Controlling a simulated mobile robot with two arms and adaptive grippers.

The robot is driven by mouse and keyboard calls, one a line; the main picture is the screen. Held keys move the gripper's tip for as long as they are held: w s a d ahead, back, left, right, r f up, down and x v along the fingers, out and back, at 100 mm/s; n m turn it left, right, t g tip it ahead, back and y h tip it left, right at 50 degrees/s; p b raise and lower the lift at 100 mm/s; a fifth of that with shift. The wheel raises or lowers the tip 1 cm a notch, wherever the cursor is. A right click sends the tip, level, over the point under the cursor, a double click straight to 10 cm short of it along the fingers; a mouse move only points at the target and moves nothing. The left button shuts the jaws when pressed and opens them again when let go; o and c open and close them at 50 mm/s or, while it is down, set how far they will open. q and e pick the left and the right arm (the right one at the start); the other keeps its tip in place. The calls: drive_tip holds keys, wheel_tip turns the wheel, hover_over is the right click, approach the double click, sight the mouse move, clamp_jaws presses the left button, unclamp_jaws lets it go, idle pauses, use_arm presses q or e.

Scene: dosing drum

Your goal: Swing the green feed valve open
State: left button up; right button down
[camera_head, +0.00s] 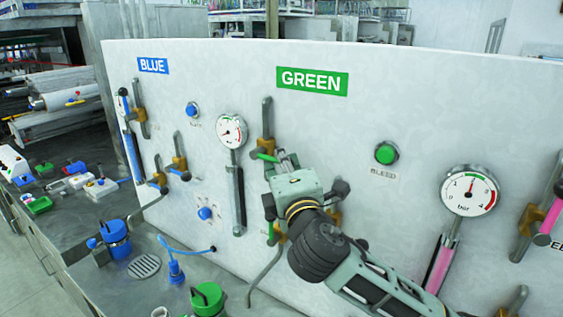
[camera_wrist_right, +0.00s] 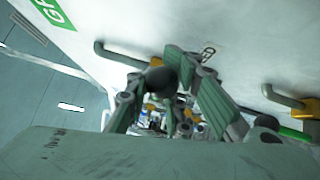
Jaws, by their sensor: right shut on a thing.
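The green feed valve (camera_head: 266,144) is a brass-coloured fitting on a grey pipe under the GREEN sign (camera_head: 312,81) on the pale panel. A short piece of its green lever (camera_head: 263,156) shows left of my right gripper (camera_head: 284,160). My right gripper is shut on the lever, against the panel front. In the right wrist view, the fingers of my right gripper (camera_wrist_right: 162,88) close around a dark round knob (camera_wrist_right: 158,80). The gripper hides most of the lever, so its exact angle is hard to tell. My left gripper is not in view.
A round gauge (camera_head: 231,131) is left of the gripper, and a green BLEED button (camera_head: 386,153) is to the right. A second brass valve (camera_head: 278,232) sits partly hidden below. Blue and green lidded vessels (camera_head: 208,299) stand on the bench below.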

wheel_tip(320, 180, up, 2)
drive_tip(key=shift+w+a+r+n+g, duration=0.1)
drive_tip(key=shift+a+n+g, duration=0.05)
drive_tip(key=shift+n+g, duration=1)
drive_tip(key=shift+w+a+r+n+g+h, duration=0.2)
drive_tip(key=shift+r+n+g+h, duration=0.2)
drive_tip(key=shift+n+g, duration=0.2)
drive_tip(key=shift+w+a+r+n+g+h, duration=0.1)
drive_tip(key=shift+a+r+n+g+h, duration=0.15)
drive_tip(key=shift+r+n+g, duration=0.3)
drive_tip(key=shift+f, duration=0.1)
drive_tip(key=c, duration=1.6)
unclamp_jaws()
drive_tip(key=shift+a, duration=0.1)
drive_tip(key=shift+c, duration=0.2)
drive_tip(key=shift+s, duration=0.1)
drive_tip(key=v, duration=1.2)
